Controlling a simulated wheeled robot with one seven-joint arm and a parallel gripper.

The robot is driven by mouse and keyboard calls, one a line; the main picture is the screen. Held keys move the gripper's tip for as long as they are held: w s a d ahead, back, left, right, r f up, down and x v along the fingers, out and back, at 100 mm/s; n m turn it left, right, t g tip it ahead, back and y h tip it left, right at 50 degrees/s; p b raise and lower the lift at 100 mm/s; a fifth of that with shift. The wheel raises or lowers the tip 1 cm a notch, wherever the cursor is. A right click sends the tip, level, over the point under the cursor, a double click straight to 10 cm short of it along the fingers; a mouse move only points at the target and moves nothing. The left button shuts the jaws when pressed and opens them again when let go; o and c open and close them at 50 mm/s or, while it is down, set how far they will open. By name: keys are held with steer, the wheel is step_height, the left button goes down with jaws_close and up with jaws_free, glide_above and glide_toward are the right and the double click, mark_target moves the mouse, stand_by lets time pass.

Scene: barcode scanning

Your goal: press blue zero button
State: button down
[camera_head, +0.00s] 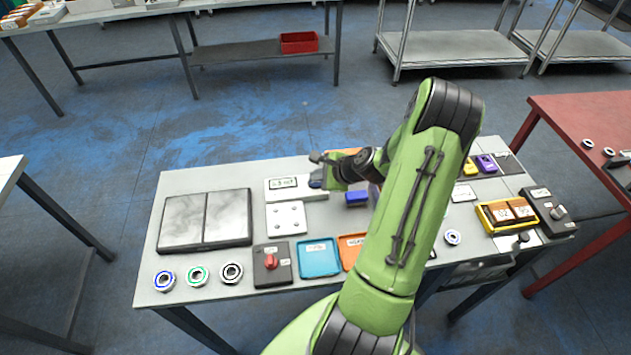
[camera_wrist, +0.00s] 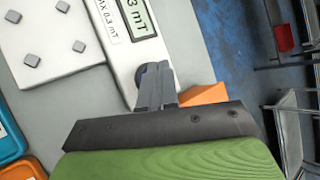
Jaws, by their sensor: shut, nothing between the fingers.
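The white meter (camera_head: 281,194) lies flat on the grey table, with a digital display at its left. In the wrist view the meter (camera_wrist: 125,58) shows its display and printed label. The round dark-blue button (camera_wrist: 139,76) is at the end of the meter near my fingers and is partly hidden by them. My gripper (camera_head: 318,181) is over the right end of the meter. In the wrist view my gripper (camera_wrist: 157,68) is shut and empty, its fingertips right at the button. I cannot tell whether they touch it.
A white plate with several grey studs (camera_head: 286,219) lies in front of the meter. A blue block (camera_head: 356,198) and an orange object (camera_wrist: 204,95) are close to my gripper. A red-knobbed box (camera_head: 272,266) and a blue tray (camera_head: 318,258) stand at the front.

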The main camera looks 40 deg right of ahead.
mark_target(318, 184)
steer(key=shift+f, duration=0.4)
steer(key=shift+r, duration=0.15)
stand_by(0.4)
steer(key=shift+r+p, duration=0.55)
steer(key=shift+r, duration=0.2)
step_height(318, 184, up, 5)
steer(key=p, duration=0.4)
steer(key=shift+r+p, duration=0.1)
steer(key=shift+p, duration=0.2)
